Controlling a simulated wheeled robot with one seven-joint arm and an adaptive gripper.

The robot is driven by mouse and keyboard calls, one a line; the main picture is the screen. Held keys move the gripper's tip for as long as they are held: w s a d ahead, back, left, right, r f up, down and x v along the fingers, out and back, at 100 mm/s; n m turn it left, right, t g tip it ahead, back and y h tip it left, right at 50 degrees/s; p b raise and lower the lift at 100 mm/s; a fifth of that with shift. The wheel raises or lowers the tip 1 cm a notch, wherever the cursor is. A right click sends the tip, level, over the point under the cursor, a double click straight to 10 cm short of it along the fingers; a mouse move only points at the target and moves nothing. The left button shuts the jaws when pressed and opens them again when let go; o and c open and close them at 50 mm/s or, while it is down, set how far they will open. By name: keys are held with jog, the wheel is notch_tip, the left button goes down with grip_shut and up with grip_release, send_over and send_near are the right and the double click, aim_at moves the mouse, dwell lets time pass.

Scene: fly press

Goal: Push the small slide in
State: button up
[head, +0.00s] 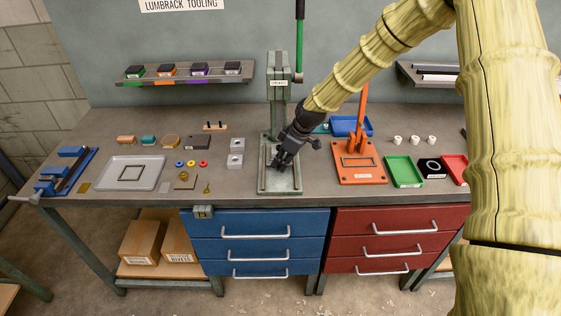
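The grey-green fly press (279,75) stands at the middle of the bench, with its flat base (281,191) in front of its column. My gripper (281,164) is dark and points down over the press base, in front of the lower column. Its fingers are small and dark here, so I cannot tell whether they are open or shut, or whether they touch anything. I cannot make out a small slide with certainty; my gripper hides part of the press base.
Right of the press are an orange arbor fixture (360,171), a blue tray (351,126) and a green tray (404,171). Left are grey blocks (236,153), a light tray (131,173) and a blue vise (68,170). The green-sleeved lever (300,40) rises above the press.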

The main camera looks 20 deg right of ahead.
jog(key=o, duration=0.3)
jog(key=shift+w+r, duration=0.15)
jog(key=shift+w, duration=0.15)
jog(key=shift+o, duration=0.3)
jog(key=shift+s, duration=0.1)
jog(key=v, duration=1.1)
jog(key=shift+d+r, duration=0.2)
jog(key=shift+r, duration=0.15)
jog(key=shift+s+f, duration=0.1)
jog(key=shift+s, duration=0.05)
